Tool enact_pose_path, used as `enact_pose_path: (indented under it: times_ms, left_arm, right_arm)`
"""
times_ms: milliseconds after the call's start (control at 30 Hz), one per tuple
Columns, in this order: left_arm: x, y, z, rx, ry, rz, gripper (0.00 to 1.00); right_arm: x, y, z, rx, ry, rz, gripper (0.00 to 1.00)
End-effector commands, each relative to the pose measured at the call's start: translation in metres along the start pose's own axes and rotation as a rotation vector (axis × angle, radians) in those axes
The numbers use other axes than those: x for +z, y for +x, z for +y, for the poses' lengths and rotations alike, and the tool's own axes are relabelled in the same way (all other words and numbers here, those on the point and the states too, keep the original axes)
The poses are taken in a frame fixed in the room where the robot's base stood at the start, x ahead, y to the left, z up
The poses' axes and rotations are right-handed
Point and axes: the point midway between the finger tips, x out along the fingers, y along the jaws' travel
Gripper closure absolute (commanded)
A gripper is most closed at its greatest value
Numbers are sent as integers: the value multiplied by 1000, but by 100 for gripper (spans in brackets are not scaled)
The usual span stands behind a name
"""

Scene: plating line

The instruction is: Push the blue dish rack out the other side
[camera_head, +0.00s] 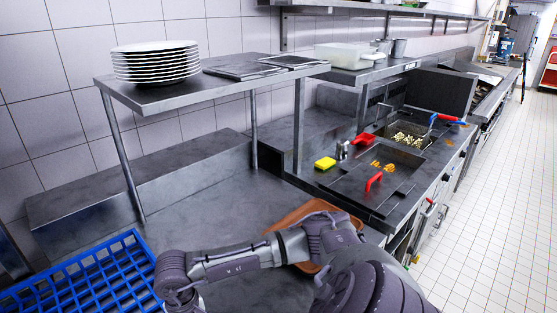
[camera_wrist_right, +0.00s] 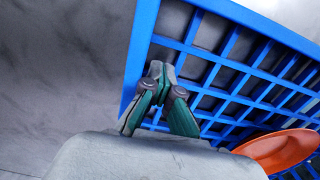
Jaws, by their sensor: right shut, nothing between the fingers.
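The blue dish rack (camera_head: 72,263) lies at the lower left of the head view, on the steel counter (camera_head: 235,205), cut off by the picture's edge. Its lattice and rim (camera_wrist_right: 141,45) fill much of the right wrist view. My right arm reaches left across the counter, and its gripper (camera_wrist_right: 157,68) is at the rack's near corner. The fingers are shut with nothing between them. They overlap the rim and lattice in the picture; whether they touch I cannot tell. In the head view the fingertips are not clear. My left gripper is not in view.
A steel shelf (camera_head: 160,96) on posts stands over the counter and carries a stack of white plates (camera_head: 156,62). A brown-orange item (camera_head: 300,213) lies partly behind my arm. An orange round item (camera_wrist_right: 280,150) shows beside the lattice.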

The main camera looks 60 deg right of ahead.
Motion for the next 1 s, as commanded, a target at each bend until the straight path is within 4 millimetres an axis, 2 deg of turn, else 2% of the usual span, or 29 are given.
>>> enact_pose_path:
  times_ms: [33, 1000]
  left_arm:
    - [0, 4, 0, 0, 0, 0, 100]
    - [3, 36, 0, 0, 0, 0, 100]
  right_arm:
    - [0, 2, 8, 4, 3, 1, 100]
    - [0, 2, 104, 5, 2, 1, 100]
